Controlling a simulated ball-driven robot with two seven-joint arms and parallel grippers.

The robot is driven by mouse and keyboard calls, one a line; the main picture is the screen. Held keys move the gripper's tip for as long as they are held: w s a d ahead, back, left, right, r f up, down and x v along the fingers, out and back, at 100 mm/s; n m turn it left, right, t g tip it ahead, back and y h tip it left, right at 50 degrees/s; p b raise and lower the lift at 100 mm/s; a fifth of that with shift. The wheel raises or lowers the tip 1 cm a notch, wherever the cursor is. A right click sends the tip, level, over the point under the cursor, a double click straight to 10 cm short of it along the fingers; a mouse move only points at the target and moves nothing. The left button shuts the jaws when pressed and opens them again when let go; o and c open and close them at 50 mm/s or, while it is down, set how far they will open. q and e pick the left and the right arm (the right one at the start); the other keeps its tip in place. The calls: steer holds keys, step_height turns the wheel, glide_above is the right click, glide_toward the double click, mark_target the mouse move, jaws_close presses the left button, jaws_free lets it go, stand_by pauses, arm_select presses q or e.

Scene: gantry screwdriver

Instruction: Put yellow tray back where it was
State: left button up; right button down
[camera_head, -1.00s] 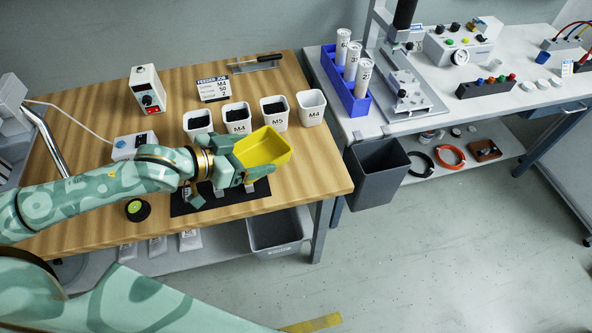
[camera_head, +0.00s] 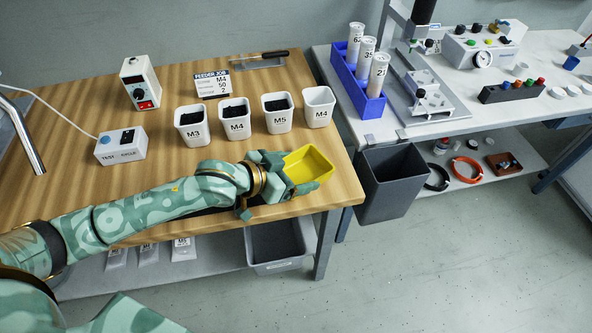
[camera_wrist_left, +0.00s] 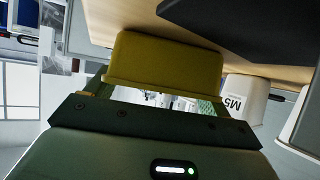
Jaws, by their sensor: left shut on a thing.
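The yellow tray (camera_head: 309,167) is a small open box, seen at the right front of the wooden bench. My left gripper (camera_head: 285,180) is shut on its left side and holds it close to the bench's right edge. The tray looks empty. In the left wrist view the tray (camera_wrist_left: 165,62) sits between the two fingers, with its side towards the camera. I cannot tell whether its bottom touches the bench. A dark mat lies on the bench, mostly hidden behind my arm. My right gripper is not in view.
White cups M3 (camera_head: 192,125), M4 (camera_head: 235,119), M5 (camera_head: 278,113) and another M4 (camera_head: 319,107) stand in a row behind the tray. A grey bin (camera_head: 392,186) hangs at the right bench.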

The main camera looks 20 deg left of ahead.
arm_select(q)
steer(key=o, duration=1)
steer(key=shift+o, duration=0.2)
steer(key=shift+r, duration=0.1)
steer(key=p+v, duration=0.5)
steer(key=v, duration=0.6)
steer(key=shift+s+r, duration=0.1)
steer(key=shift+s+a+r, duration=0.1)
steer(key=shift+s+a, duration=0.15)
steer(key=shift+s, duration=0.1)
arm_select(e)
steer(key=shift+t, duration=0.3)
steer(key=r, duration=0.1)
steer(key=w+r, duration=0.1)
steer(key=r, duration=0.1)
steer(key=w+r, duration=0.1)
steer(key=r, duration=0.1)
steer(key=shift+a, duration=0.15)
